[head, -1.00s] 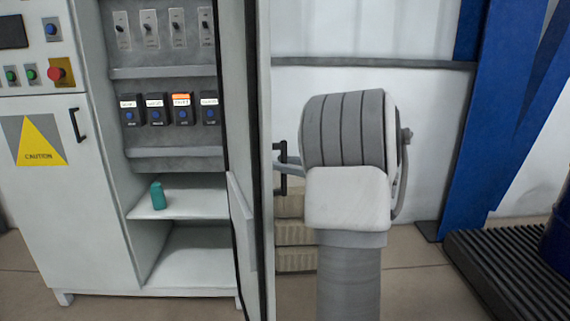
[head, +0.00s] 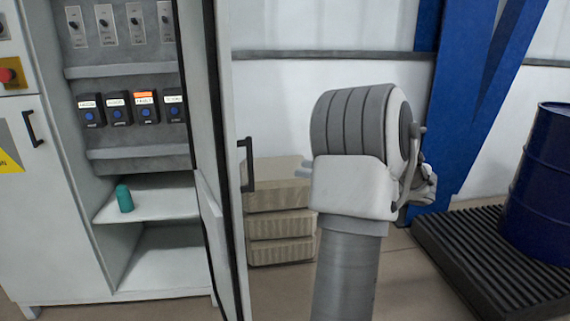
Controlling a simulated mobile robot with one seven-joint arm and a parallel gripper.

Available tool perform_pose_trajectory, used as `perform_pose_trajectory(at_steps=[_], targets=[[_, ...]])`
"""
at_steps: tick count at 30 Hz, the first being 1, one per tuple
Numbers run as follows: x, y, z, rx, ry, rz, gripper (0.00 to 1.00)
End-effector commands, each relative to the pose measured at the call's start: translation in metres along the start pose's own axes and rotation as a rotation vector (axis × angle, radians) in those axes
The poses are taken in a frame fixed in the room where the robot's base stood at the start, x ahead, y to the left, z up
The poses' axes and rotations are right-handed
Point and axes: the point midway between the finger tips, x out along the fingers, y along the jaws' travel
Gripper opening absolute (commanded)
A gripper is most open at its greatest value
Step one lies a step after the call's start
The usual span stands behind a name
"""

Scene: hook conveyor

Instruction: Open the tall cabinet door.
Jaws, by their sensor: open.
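The tall cabinet (head: 85,185) stands at the left in the head view, its inside exposed. Its door (head: 228,130) stands swung well open, nearly edge-on to me. A black bar handle (head: 248,165) sits on the door's outer face.
Inside the cabinet are switches, several labelled modules (head: 145,107) and a teal cylinder (head: 124,198) on a shelf. Stacked beige boxes (head: 280,222) stand behind the door. A blue drum (head: 540,185) stands on a black slatted pallet (head: 440,235) at right.

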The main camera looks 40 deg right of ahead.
Motion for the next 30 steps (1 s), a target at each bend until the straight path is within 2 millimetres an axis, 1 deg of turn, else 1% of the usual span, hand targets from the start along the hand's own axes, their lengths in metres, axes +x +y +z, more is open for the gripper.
perform_pose_trajectory(at_steps=[1,3,9,26,28,30], targets=[[-0.008,0.001,0.0,-0.001,-0.001,0.003,0.47],[-0.017,0.001,0.0,-0.001,-0.001,0.001,0.47],[-0.026,0.0,0.0,-0.001,0.0,0.0,0.47],[-0.025,0.0,-0.001,-0.002,0.0,0.0,0.47],[-0.022,0.001,-0.004,-0.016,-0.004,0.007,0.47],[-0.013,0.005,-0.011,-0.05,-0.013,0.028,0.47]])
